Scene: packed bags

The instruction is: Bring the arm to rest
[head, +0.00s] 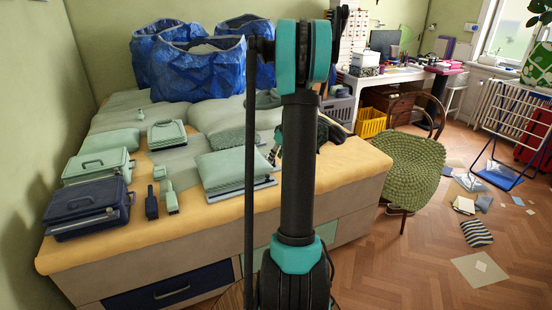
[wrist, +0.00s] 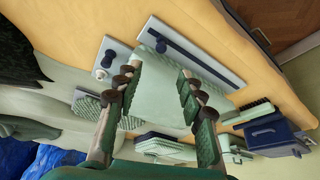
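My arm rises in front of the bed (head: 340,165) in the head view and hides part of it. My gripper (wrist: 156,78) shows in the wrist view with its two fingers spread apart. A pale green flat case (wrist: 160,95) shows between and beyond the fingers; I see no finger closed on it. In the head view a pale green case (head: 232,168) lies on the bed left of my arm. The gripper is mostly hidden behind the arm there.
Blue bags (head: 205,68) stand at the back of the bed. A dark blue case (head: 88,208) and a pale green case (head: 98,166) lie at its left. A green-covered chair (head: 408,165) stands right of the bed. Papers and a striped item (head: 476,233) lie on the floor.

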